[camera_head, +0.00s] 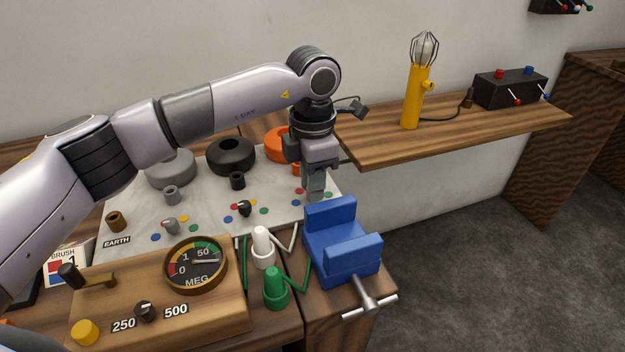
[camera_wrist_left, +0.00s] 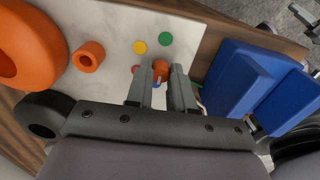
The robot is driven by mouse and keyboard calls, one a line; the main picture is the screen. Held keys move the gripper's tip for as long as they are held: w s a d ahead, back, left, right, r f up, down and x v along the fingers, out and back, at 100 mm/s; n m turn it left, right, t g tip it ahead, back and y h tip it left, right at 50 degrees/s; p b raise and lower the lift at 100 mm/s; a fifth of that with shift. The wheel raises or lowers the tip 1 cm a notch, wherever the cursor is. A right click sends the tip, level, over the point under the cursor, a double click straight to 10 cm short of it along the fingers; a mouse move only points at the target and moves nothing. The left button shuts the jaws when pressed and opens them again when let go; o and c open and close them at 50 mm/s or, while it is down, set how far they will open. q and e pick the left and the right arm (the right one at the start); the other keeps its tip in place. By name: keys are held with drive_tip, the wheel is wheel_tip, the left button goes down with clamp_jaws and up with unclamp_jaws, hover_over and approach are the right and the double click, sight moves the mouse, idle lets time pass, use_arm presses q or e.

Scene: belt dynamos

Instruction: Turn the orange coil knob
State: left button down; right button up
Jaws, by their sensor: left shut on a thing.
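The orange coil knob (camera_wrist_left: 160,69) is a small orange knob on the white marble board (camera_wrist_left: 110,22), among yellow, green and red dots. In the left wrist view it sits between the fingertips of my left gripper (camera_wrist_left: 161,75), which is shut on it. In the head view my left gripper (camera_head: 315,194) points down at the right end of the board (camera_head: 205,218), and its fingers hide the knob. The orange coil (camera_head: 277,143) is behind the gripper, partly hidden by it. It also shows in the left wrist view (camera_wrist_left: 22,75). My right gripper is not in view.
A blue vise (camera_head: 340,235) stands close to the right of the gripper. A black coil (camera_head: 232,155) and a grey coil (camera_head: 171,170) are further left. A wooden shelf (camera_head: 455,130) with a yellow lamp (camera_head: 412,98) is at the right. A meter box (camera_head: 215,315) is in front.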

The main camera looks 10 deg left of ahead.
use_arm(q)
drive_tip(key=shift+r, duration=0.1)
drive_tip(key=c, duration=1)
unclamp_jaws()
drive_tip(key=shift+r, duration=3.55)
